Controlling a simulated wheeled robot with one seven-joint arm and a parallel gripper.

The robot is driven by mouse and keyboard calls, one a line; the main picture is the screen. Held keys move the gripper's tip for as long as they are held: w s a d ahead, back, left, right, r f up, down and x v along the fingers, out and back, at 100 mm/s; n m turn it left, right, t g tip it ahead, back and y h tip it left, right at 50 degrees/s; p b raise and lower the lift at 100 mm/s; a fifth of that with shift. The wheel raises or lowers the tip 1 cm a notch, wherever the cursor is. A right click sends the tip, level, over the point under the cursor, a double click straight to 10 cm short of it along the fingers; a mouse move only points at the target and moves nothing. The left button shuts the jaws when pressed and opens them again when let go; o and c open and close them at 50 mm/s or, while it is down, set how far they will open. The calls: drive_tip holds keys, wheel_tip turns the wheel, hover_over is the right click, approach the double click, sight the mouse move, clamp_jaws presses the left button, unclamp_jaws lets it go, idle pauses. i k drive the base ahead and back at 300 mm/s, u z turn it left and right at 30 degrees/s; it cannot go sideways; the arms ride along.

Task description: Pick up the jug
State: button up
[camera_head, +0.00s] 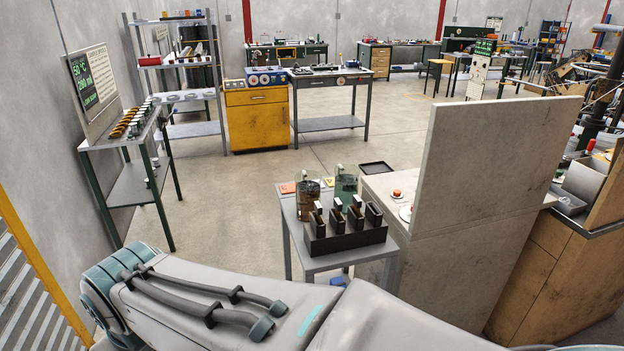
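Two clear jugs with handles stand upright side by side at the back of a small grey table in the middle of the view. The left jug (307,200) looks brownish inside, and the right jug (346,186) looks greenish. Their lower parts are partly hidden by a dark rack in front. My arm crosses the bottom of the view, nearer than the table. My gripper is not in view.
The dark rack (345,242) holds several upright dark pieces at the table's front. A tall grey panel (490,160) and cabinet stand close on the right. A shelf table (132,132) stands at the left wall. The floor (225,205) between is clear.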

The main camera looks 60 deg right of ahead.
sight(346, 176)
drive_tip(key=z, duration=0.3)
drive_tip(key=i, duration=1.85)
drive_tip(key=z, duration=1.55)
drive_tip(key=i, duration=0.75)
drive_tip(key=z, duration=1.25)
drive_tip(key=i, duration=0.3)
drive_tip(key=z, duration=0.2)
